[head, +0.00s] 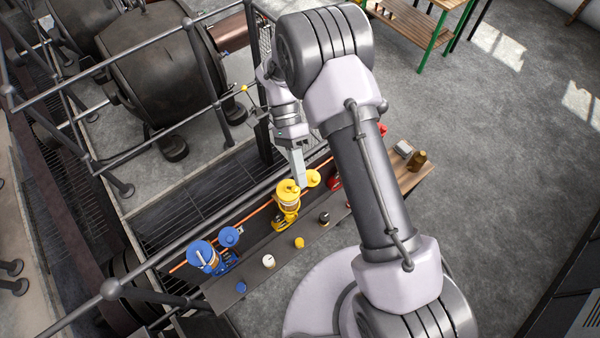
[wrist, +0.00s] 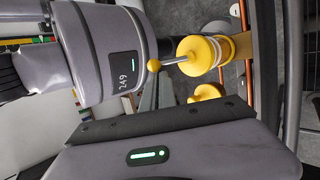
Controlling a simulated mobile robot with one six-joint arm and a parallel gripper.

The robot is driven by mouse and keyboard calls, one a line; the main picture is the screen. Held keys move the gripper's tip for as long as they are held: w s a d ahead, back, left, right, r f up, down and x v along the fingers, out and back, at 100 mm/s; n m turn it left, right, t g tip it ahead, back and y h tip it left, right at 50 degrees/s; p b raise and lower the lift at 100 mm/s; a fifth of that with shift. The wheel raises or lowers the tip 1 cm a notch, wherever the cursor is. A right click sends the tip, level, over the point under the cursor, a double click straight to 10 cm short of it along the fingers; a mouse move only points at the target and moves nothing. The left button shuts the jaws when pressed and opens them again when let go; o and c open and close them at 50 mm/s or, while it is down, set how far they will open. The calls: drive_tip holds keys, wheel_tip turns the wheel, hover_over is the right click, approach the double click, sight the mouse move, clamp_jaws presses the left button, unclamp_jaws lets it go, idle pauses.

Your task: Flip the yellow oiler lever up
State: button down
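The yellow oiler (head: 287,198) stands upright on the long narrow bench, between the blue oiler and a red one. Its lever ball (head: 280,183) shows beside the cap. In the wrist view the oiler's cap (wrist: 196,56) is near the top centre. The metal lever with its yellow ball (wrist: 153,65) sticks out of the cap, roughly in line with the oiler's body. A second yellow round part (wrist: 207,92) is beside it. My gripper (head: 299,182) points down right beside the cap; I cannot tell whether it touches. I see nothing held, and its finger gap is hidden.
The blue oiler (head: 203,255) stands further left on the bench. The red oiler (head: 335,181) is mostly hidden behind my arm. Small cups, including a yellow one (head: 299,243), line the near edge. A grey railing (head: 205,75) and large machines are behind. Open floor lies right.

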drive_tip(key=shift+r, duration=0.1)
idle(0.3)
drive_tip(key=shift+r+p, duration=0.55)
drive_tip(key=shift+r, duration=0.2)
